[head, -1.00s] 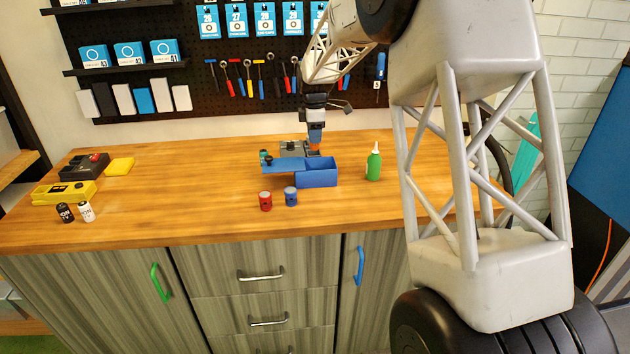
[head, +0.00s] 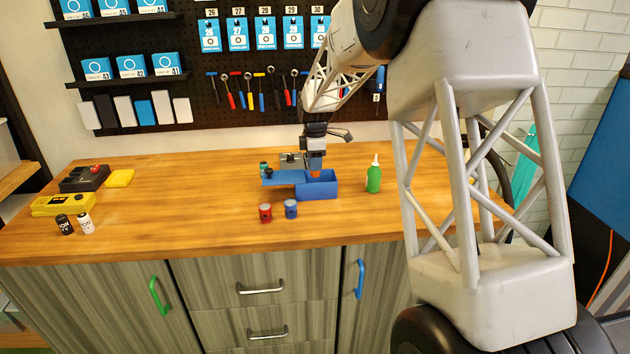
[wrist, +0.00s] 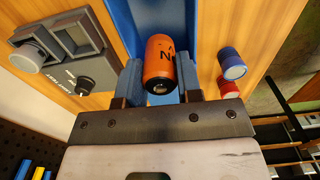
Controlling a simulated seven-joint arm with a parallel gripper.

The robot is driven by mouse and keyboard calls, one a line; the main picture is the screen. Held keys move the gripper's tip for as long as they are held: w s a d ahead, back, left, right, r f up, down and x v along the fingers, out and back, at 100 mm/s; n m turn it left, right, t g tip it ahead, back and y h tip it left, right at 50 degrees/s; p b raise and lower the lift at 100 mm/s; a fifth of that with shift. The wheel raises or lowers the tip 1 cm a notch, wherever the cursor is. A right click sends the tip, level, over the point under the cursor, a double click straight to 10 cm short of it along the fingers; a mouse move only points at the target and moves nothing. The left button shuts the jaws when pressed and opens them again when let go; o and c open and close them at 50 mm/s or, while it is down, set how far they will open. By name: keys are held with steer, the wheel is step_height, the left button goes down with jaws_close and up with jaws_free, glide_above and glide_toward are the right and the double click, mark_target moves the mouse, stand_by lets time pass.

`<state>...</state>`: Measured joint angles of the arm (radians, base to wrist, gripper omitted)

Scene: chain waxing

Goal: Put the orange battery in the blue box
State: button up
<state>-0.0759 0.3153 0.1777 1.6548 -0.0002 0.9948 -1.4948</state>
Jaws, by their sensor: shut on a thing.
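The orange battery (wrist: 159,62) is held between the two fingers of my gripper (wrist: 160,80) in the wrist view. In the head view my gripper (head: 315,168) is over the open part of the blue box (head: 318,191), with a bit of orange (head: 315,174) showing at the box's rim. The blue box also shows behind the battery in the wrist view (wrist: 205,25). The box's lid (head: 284,177) sticks out to the left of the open part. I cannot tell whether the battery touches the box floor.
A red can-like battery (head: 265,213) and a blue one (head: 291,209) stand in front of the box. A green bottle (head: 374,178) stands to its right. A grey device (wrist: 70,50) is behind the box. The table's left front has a yellow device (head: 63,204) and two small batteries.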

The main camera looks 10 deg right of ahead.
steer(key=shift+f, duration=1.2)
steer(key=shift+f, duration=1.9)
steer(key=shift+f, duration=0.15)
steer(key=o, duration=0.6)
steer(key=shift+o, duration=0.2)
step_height(320, 180, up, 12)
steer(key=shift+r, duration=0.2)
